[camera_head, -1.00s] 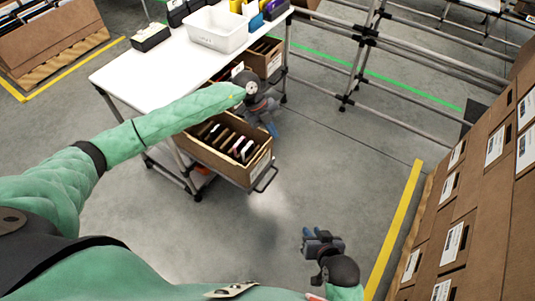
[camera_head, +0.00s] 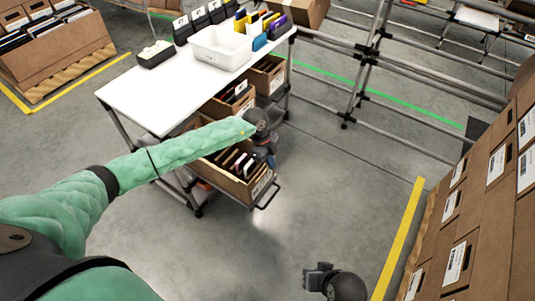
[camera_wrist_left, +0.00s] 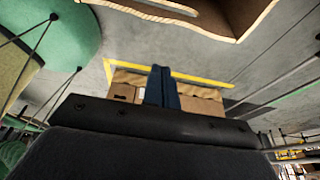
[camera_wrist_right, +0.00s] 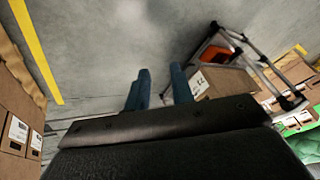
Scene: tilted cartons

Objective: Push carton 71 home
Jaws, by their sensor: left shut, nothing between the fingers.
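An open brown carton (camera_head: 258,186) with several dark and pale folders sticks out of the lower level of the white-topped cart, tilted toward me. It has a white label, too small to read in the head view; it also shows in the right wrist view (camera_wrist_right: 232,84). My left gripper (camera_head: 271,160) is shut and empty, pointing down by the carton's far front corner. Whether it touches cannot be told. Its blue fingers are together in the left wrist view (camera_wrist_left: 161,85). My right gripper (camera_head: 318,278) is low over the floor, its fingers apart in the right wrist view (camera_wrist_right: 162,85).
Two more cartons (camera_head: 235,104) (camera_head: 278,80) sit along the cart. A wire handle (camera_head: 266,196) juts out below the front carton. The white tabletop (camera_head: 150,95) carries a white bin (camera_head: 221,48). Stacked cartons (camera_head: 480,210) stand at right behind a yellow line. Floor between is clear.

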